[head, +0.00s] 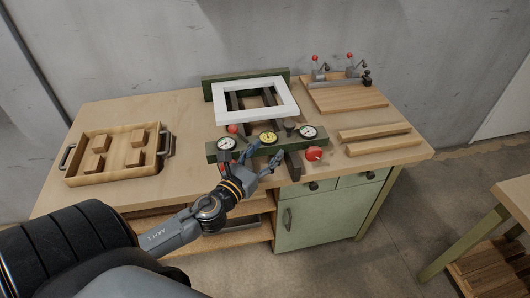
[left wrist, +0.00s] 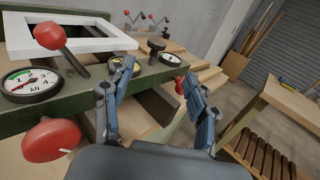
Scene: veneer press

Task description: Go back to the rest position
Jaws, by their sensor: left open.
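My left gripper (head: 262,160) is open in front of the green veneer press (head: 262,145), just short of its front beam. In the left wrist view its two fingers (left wrist: 160,105) stand apart with nothing between them. The press carries several round gauges along its front, one with a yellow face (head: 267,138). A white frame (head: 285,112) lies on the press, and it also shows in the left wrist view (left wrist: 75,45). A red knob (head: 314,153) sits at the front right of the press, next to the gripper. My right gripper is not in view.
A wooden tray (head: 72,181) with several blocks stands on the bench at left. Wooden strips (head: 375,132) and a board with red-knobbed clamps (head: 345,97) lie at right. The green cabinet (head: 320,215) is under the bench. Another table (head: 515,200) stands at far right, with open floor between.

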